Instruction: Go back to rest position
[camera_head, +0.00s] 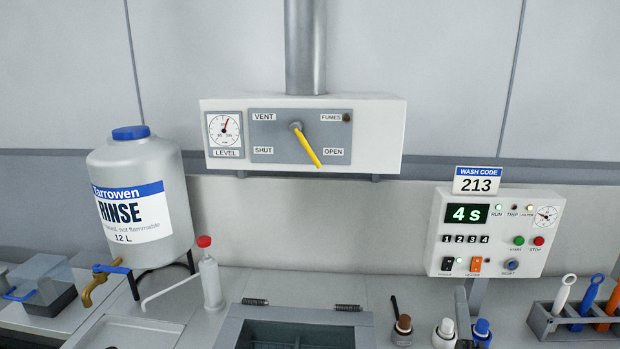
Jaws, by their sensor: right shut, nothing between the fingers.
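My right gripper (462,300) shows at the bottom edge, right of centre, as a narrow dark grey shape pointing up. Its fingers are together with nothing between them. It stands in front of the bench, between a white-capped bottle (444,334) and a blue-capped bottle (482,333), below the control box (541,262). I cannot tell whether it touches either bottle. The rest of the right arm is out of frame. My left gripper is not in view.
A white vent box (378,120) has a yellow lever (308,147) pointing down-right. The control box reads 4 s, under a 213 wash-code sign (475,185). A rinse tank (170,205), squeeze bottle (210,283), hinged basin (232,325), brown bottle (402,334) and tool rack (540,318) stand around.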

